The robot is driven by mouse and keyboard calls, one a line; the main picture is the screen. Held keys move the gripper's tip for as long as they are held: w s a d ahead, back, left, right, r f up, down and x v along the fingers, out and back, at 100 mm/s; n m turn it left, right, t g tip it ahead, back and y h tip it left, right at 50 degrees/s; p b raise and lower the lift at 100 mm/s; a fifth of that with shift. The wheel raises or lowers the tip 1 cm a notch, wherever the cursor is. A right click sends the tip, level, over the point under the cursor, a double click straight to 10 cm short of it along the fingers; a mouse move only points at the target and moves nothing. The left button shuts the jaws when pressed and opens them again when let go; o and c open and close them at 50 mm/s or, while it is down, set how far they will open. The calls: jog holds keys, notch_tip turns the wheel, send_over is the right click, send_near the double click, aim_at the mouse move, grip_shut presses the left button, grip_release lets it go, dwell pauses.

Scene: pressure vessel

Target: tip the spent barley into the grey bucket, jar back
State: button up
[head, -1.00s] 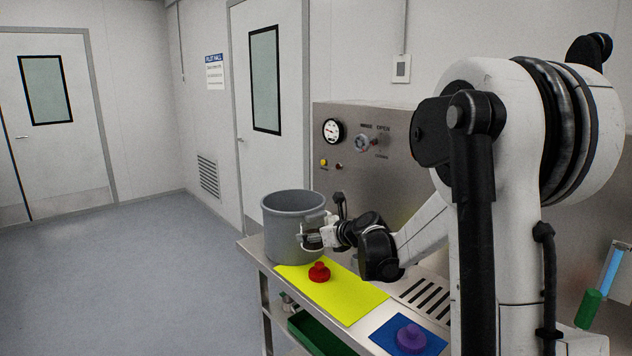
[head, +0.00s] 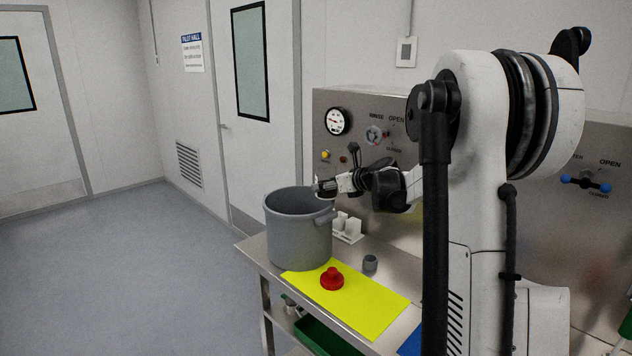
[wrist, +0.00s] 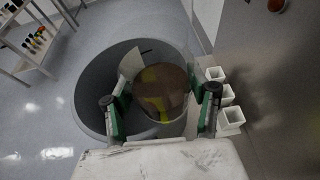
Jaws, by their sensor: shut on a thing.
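The grey bucket (head: 298,240) stands upright at the left end of the steel bench. My gripper (head: 322,187) is at its right rim, at rim height, in the head view. In the wrist view my gripper (wrist: 160,106) is shut on a round jar (wrist: 161,88) between its green-padded fingers. Brown matter with a yellow-green streak shows in the jar; this looks like the barley. The jar overlaps the right part of the bucket's mouth (wrist: 90,85). I cannot tell the jar's tilt, nor whether anything has fallen into the bucket. The head view does not show the jar clearly.
A red knobbed lid (head: 332,280) sits on a yellow mat (head: 365,305) in front of the bucket. A small grey piece (head: 370,263) stands behind the mat. White square cups (head: 347,228) stand right of the bucket, near the steel panel (head: 335,165). A blue mat (head: 410,343) is partly hidden.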

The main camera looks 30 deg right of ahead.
jog(key=shift+s, duration=0.15)
dwell(0.3)
jog(key=shift+w+a+r+n+g+h+p, duration=0.25)
jog(key=shift+a+r+n+g+h+p, duration=0.15)
jog(key=shift+r+n+g+h+p, duration=0.25)
jog(key=shift+w+a+f+n+g+h, duration=0.2)
jog(key=shift+f+g+h, duration=0.1)
jog(key=shift+f+g, duration=0.1)
jog(key=shift+w+a+f+n+g+h, duration=0.1)
jog(key=shift+f+n+g+h, duration=0.05)
jog(key=shift+f+g+h, duration=0.15)
jog(key=shift+w+a+f+g+h, duration=0.15)
jog(key=shift+a+f+g+h, duration=0.1)
jog(key=shift+a+g+h, duration=0.1)
jog(key=shift+d, duration=0.15)
jog(key=shift+n, duration=0.3)
